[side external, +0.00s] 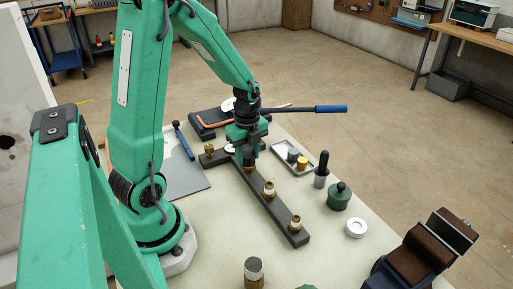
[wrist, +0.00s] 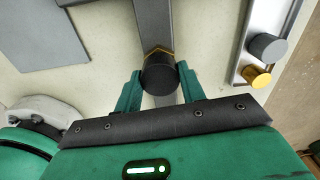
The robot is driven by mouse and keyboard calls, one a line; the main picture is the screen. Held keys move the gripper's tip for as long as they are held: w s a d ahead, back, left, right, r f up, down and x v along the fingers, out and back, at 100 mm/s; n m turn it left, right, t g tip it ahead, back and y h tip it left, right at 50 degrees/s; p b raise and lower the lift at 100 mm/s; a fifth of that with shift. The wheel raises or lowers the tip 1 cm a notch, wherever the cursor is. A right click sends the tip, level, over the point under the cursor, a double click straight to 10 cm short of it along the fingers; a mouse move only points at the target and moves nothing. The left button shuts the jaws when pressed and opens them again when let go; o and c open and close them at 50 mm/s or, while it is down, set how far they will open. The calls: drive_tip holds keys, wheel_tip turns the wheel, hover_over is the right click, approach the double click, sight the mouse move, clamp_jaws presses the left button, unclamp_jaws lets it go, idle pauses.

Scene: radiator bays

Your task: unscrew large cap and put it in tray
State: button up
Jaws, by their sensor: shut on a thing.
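My gripper (wrist: 158,85) is shut on a dark round cap (wrist: 158,76), one green finger on each side of it. A thin brass edge shows just behind the cap, over the dark bar (wrist: 152,22). I cannot tell whether the cap is still threaded on its fitting. In the side view my gripper (side external: 248,155) points straight down over the bar (side external: 282,222), near its far end, and mostly hides the cap. The tray (side external: 280,149) lies to the right of my gripper. It holds a grey cap (wrist: 268,46) and a gold cap (wrist: 257,76).
Brass fittings (side external: 269,188) stand along the bar. A black-handled tool (side external: 321,168), a green pot (side external: 340,196) and a white ring (side external: 356,228) stand right of it. A blue-handled bender (side external: 318,109) lies behind. A grey sheet (side external: 180,177) lies to the left.

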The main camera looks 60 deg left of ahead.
sight(248, 154)
drive_tip(key=n, duration=1.1)
drive_tip(key=shift+n, duration=0.4)
drive_tip(key=n, duration=0.5)
drive_tip(key=shift+n, duration=0.4)
drive_tip(key=n, duration=0.6)
drive_tip(key=shift+r, duration=0.1)
drive_tip(key=shift+r, duration=0.2)
drive_tip(key=shift+r, duration=2.3)
drive_tip(key=shift+w, duration=0.1)
